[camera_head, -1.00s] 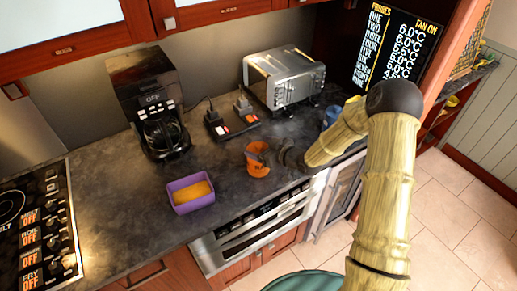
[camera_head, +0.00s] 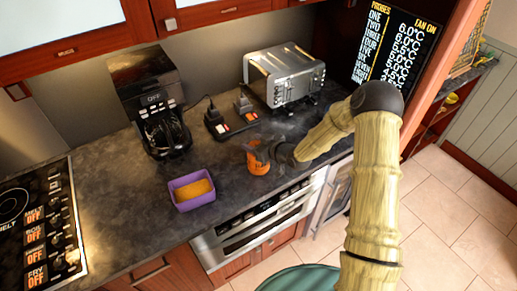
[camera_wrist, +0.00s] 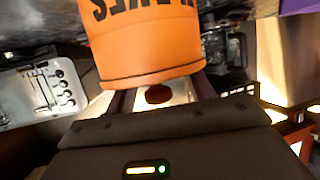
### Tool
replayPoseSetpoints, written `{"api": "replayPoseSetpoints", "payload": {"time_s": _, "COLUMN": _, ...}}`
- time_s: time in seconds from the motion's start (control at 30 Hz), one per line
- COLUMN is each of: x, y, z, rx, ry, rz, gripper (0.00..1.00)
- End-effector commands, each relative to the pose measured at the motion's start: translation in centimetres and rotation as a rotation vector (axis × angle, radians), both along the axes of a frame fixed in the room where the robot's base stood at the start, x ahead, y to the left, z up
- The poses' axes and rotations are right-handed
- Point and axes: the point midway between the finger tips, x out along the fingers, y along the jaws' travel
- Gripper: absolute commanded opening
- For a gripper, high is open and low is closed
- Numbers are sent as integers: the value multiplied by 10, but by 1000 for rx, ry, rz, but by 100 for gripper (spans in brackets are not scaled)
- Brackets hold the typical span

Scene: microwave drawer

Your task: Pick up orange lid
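An orange cylindrical piece (camera_head: 257,160) stands near the front edge of the dark counter. In the wrist view it is a large orange cylinder (camera_wrist: 140,45) with dark upside-down lettering, its upper part cut off by the frame. I cannot tell whether it is a lid or a container. My gripper (camera_head: 271,153) is at its right side in the head view. In the wrist view my gripper's dark fingers (camera_wrist: 160,95) are spread apart, and the cylinder covers their ends. I see no clear grip on it.
A purple box (camera_head: 194,203) with orange inside sits to the left. A coffee maker (camera_head: 150,105), a small black device with red switches (camera_head: 230,120) and a silver toaster (camera_head: 285,75) stand behind. The stove (camera_head: 40,230) is far left. Counter between the box and coffee maker is clear.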

Motion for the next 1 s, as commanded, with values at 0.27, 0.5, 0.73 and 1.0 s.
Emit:
{"api": "replayPoseSetpoints", "payload": {"time_s": 0.27, "x": -3, "y": -2, "z": -6, "rx": -7, "ry": 14, "rz": 0, "gripper": 0}}
{"api": "replayPoseSetpoints", "payload": {"time_s": 0.5, "x": -4, "y": -3, "z": -9, "rx": -9, "ry": 19, "rz": 0, "gripper": 0}}
{"api": "replayPoseSetpoints", "payload": {"time_s": 0.73, "x": -4, "y": -3, "z": 1, "rx": -10, "ry": 17, "rz": -1, "gripper": 0}}
{"api": "replayPoseSetpoints", "payload": {"time_s": 1.0, "x": -2, "y": -2, "z": 44, "rx": -7, "ry": 5, "rz": -1, "gripper": 0}}
